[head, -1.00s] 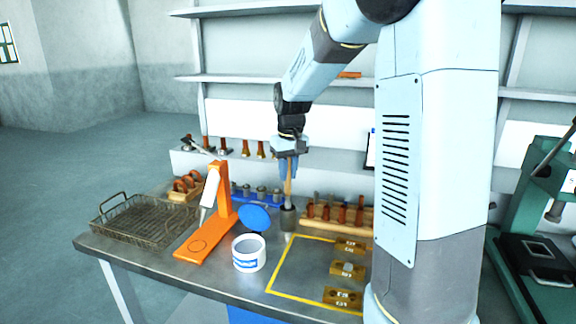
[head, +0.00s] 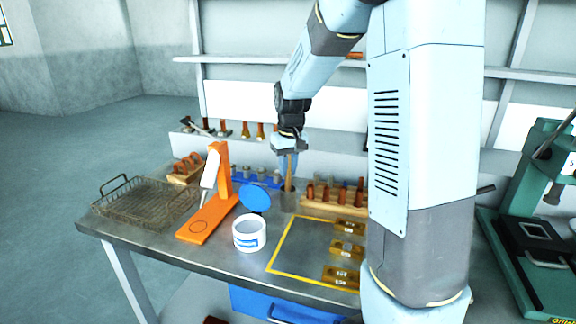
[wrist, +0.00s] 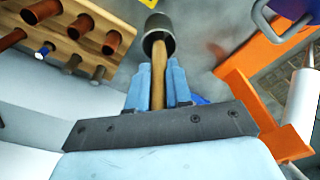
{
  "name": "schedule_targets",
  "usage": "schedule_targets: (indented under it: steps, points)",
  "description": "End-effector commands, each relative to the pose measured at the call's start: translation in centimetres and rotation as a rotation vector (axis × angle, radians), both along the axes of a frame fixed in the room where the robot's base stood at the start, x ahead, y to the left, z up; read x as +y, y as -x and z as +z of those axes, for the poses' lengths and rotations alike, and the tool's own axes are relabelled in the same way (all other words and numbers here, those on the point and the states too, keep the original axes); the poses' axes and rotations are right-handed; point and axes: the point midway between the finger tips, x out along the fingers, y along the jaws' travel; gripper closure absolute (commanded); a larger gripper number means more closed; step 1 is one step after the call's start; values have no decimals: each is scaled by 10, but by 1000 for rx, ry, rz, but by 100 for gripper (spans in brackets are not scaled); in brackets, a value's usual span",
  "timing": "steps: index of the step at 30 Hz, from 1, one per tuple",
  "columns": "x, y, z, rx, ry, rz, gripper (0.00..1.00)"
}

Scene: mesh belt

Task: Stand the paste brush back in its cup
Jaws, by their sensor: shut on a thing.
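The paste brush shows as a wooden handle (head: 289,171), upright above its cup; it also shows in the wrist view (wrist: 158,82). My gripper (wrist: 158,68) is shut on this handle, with a blue finger on each side. The small grey cup (head: 288,201) stands on the bench behind the white tub. In the wrist view the handle runs into the mouth of the cup (wrist: 160,40). The brush's lower end is hidden inside, so I cannot tell whether it touches the bottom.
A wooden rack (head: 334,207) of pegs is close right of the cup. A wire basket (head: 145,200) sits far left. The yellow-outlined area holds brass blocks (head: 347,249).

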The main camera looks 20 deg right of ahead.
Motion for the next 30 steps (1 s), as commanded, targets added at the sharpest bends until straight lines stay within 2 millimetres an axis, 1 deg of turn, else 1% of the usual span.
schedule_targets:
  steps: [6, 7, 15, 22, 25, 28, 30]
  points:
    - [0, 0, 0, 0, 0, 0, 100]
    - [0, 0, 0, 0, 0, 0, 78]
    - [0, 0, 0, 1, 0, 0, 52]
    - [0, 0, 0, 1, 0, 0, 51]
    - [0, 0, 3, 0, 0, 0, 51]
    - [0, 1, 12, -1, 0, 0, 51]
    - [0, 2, 22, -2, 0, 0, 51]
